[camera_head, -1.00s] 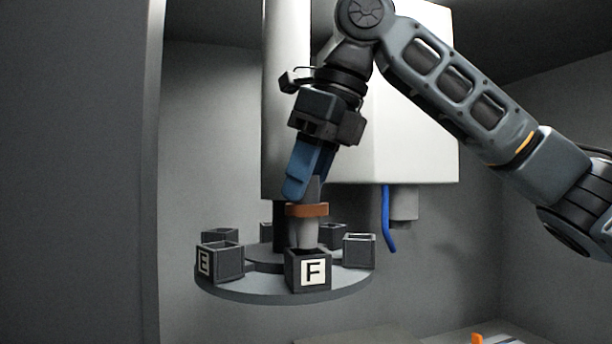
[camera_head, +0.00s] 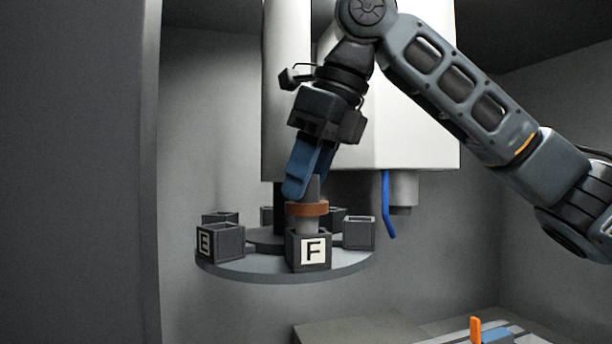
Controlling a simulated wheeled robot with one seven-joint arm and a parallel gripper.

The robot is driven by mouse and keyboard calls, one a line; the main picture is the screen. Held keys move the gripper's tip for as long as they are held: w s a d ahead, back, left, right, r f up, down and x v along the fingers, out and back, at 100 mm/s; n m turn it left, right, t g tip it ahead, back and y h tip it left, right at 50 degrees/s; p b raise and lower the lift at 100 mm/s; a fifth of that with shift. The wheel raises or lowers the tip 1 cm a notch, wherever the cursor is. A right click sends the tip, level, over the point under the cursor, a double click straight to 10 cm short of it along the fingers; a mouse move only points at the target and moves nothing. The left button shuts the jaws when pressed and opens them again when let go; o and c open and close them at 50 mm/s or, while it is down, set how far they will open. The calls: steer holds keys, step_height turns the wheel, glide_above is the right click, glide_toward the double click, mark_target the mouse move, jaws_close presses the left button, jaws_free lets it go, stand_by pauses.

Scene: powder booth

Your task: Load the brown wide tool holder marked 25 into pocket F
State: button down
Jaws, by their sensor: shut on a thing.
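The tool holder (camera_head: 307,209) has a brown wide ring and a grey tapered body; no 25 mark can be read on it. It stands upright with its lower end inside pocket F (camera_head: 309,251), the dark square box with a white F label at the front of the round carousel (camera_head: 257,273). The brown ring sits a little above the pocket's rim. My gripper (camera_head: 307,190) comes down from above, its blue fingers shut on the holder's grey top. The holder's lower end is hidden by the pocket walls.
Pocket E (camera_head: 221,241) is left of F, and an unlabelled pocket (camera_head: 358,233) is to its right. A white machine column (camera_head: 405,130) with a blue hose (camera_head: 387,205) stands behind. An orange object (camera_head: 475,329) is at the lower right.

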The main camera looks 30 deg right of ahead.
steer(key=shift+f, duration=0.15)
steer(key=shift+f, duration=0.55)
steer(key=c, duration=0.7)
jaws_free()
steer(key=shift+o, duration=0.2)
steer(key=b+v, duration=0.1)
steer(key=v, duration=0.6)
steer(key=shift+s+r, duration=0.2)
steer(key=shift+r, duration=0.15)
steer(key=shift+s+d+f, duration=0.1)
steer(key=shift+d, duration=0.05)
